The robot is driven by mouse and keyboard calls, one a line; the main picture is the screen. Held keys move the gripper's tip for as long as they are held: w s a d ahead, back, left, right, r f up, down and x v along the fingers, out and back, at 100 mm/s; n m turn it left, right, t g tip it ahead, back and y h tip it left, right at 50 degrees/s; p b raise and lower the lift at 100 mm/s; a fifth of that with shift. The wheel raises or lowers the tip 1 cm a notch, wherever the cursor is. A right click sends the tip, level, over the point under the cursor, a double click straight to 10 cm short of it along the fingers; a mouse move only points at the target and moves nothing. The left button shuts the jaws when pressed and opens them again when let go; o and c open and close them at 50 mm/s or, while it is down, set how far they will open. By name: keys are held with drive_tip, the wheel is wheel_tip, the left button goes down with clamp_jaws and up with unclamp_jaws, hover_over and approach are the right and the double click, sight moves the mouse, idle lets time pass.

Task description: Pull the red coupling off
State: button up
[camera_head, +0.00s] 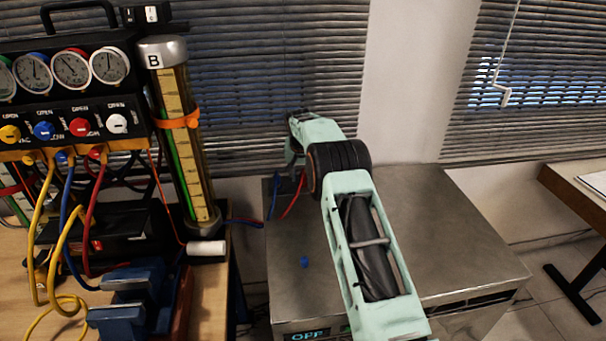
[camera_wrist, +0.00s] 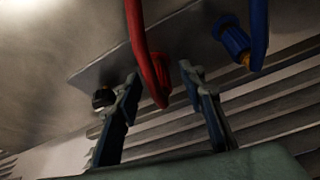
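In the wrist view the red hose (camera_wrist: 135,30) loops down to a red part (camera_wrist: 161,80), which looks like the red coupling, seen nearly end-on. My gripper (camera_wrist: 158,76) is open, with one finger on each side of this red part in the picture. Gaps show between it and both fingers; I cannot tell whether it lies between them or beyond. In the head view my arm reaches over the grey cabinet, and my gripper (camera_head: 295,125) is at its far end, mostly hidden. The red hose (camera_head: 293,196) shows below it; the coupling is hidden there.
A blue coupling (camera_wrist: 232,40) on a blue hose (camera_wrist: 259,30) is right of my gripper. A dark round knob or fitting (camera_wrist: 103,98) is by the left finger. The grey cabinet (camera_head: 450,230) has a small blue piece (camera_head: 304,262) on top. A gauge panel (camera_head: 70,110) stands left.

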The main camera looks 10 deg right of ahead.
drive_tip(key=shift+c, duration=0.5)
clamp_jaws()
drive_tip(key=shift+r, duration=0.3)
drive_tip(key=shift+r+p, duration=1.2)
drive_tip(key=shift+r, duration=1.25)
